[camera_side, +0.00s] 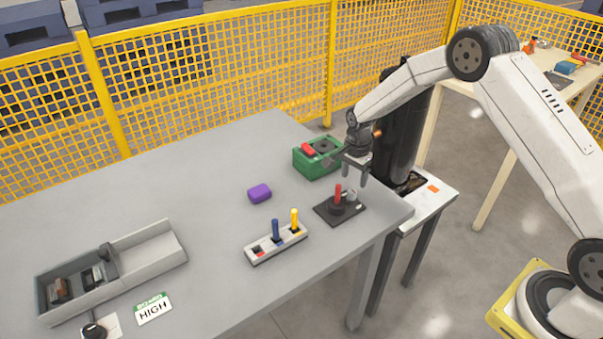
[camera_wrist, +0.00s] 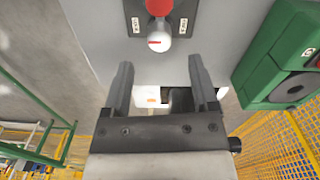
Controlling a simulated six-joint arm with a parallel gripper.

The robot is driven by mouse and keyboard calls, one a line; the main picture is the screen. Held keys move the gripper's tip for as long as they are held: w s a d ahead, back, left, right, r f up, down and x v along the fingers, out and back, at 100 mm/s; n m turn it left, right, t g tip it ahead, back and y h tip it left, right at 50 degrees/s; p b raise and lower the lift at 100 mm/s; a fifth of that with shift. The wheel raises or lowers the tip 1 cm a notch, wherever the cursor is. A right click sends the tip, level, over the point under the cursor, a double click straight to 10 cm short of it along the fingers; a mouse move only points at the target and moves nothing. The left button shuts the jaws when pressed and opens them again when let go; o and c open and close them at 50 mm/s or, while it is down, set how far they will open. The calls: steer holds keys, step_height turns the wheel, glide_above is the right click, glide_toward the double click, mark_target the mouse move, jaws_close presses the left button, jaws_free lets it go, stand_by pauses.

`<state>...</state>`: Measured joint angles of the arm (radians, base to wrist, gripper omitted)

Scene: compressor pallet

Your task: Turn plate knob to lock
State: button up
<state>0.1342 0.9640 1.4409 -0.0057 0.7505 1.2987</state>
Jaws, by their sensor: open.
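A dark plate (camera_side: 325,210) lies near the table's right corner and carries an upright red peg (camera_side: 338,193) and a small pale knob (camera_side: 352,196). In the wrist view, the knob (camera_wrist: 159,40) is a silvery ball with a short red mark lying crosswise. Small labels flank it on the plate (camera_wrist: 134,8), too small to read surely. My gripper (camera_side: 355,182) is above the plate, pointing down. It also shows in the wrist view (camera_wrist: 160,75), open and empty, with the knob ahead of and between the finger lines, apart from both.
A green box (camera_side: 316,166) stands close behind the gripper. A white holder (camera_side: 262,251) with blue and yellow pegs and a purple block (camera_side: 259,193) lie to the left. A grey tray (camera_side: 150,245), HIGH card (camera_side: 153,309) and black dial (camera_side: 94,331) are farther left.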

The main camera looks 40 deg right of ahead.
mark_target(352, 192)
steer(key=shift+r, duration=1.15)
steer(key=shift+s+a+r+n, duration=0.15)
steer(key=shift+s+r+n, duration=0.05)
steer(key=shift+r+n, duration=0.15)
steer(key=s+a+r+n+t, duration=0.1)
steer(key=s+a+r+n, duration=0.1)
steer(key=s+n, duration=0.3)
steer(key=s+a+r+n+t, duration=0.1)
steer(key=s+r+n, duration=0.3)
steer(key=s, duration=0.6)
steer(key=s+a+r+n, duration=0.3)
steer(key=s+n, duration=0.3)
steer(key=s, duration=0.2)
steer(key=shift+s+a+r+n+t, duration=0.3)
steer(key=shift+a+r+n+t, duration=0.05)
steer(key=shift+a+r+t, duration=0.05)
